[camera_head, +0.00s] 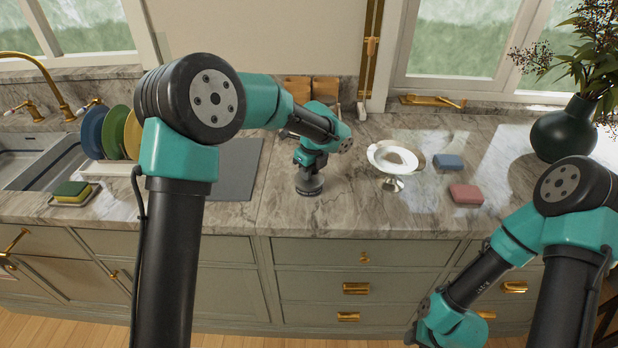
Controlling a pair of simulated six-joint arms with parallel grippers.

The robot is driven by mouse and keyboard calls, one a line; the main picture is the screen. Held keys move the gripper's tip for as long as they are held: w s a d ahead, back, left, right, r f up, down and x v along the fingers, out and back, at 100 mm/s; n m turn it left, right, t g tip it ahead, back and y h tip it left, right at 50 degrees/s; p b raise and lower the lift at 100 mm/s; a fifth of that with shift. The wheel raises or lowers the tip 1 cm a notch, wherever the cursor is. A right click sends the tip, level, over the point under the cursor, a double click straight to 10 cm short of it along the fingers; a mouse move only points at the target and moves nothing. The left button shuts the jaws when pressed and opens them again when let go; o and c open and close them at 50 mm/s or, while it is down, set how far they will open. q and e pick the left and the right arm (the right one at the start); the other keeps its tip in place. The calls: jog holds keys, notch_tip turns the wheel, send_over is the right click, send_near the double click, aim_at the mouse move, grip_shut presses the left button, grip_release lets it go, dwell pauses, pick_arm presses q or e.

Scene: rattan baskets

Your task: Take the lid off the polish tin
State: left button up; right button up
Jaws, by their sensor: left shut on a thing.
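The polish tin (309,187) is a small, dark, round tin on the marble counter, left of the silver dish. My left gripper (309,172) points down over it and is shut on its upper part. The gripper hides much of the tin's top. I cannot make out a gap between lid and tin at this size. My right gripper (414,334) hangs low in front of the drawers, away from the tin. Its fingers are too small and dark to show whether they are open or shut.
A silver footed dish (392,160), a blue block (448,161) and a pink block (466,194) stand right of the tin. A grey mat (236,170), a rack of plates (115,133) and a sponge (71,190) are left. A dark vase (563,130) stands far right.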

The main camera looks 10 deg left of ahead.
pick_arm(q)
jog(key=shift+r, duration=1.7)
jog(key=shift+s+d+r, duration=0.1)
jog(key=shift+s+r, duration=0.05)
jog(key=shift+s, duration=0.2)
jog(key=s+d+r, duration=0.1)
jog(key=s+d, duration=0.2)
jog(key=s, duration=1.2)
jog(key=shift+d+r, duration=0.15)
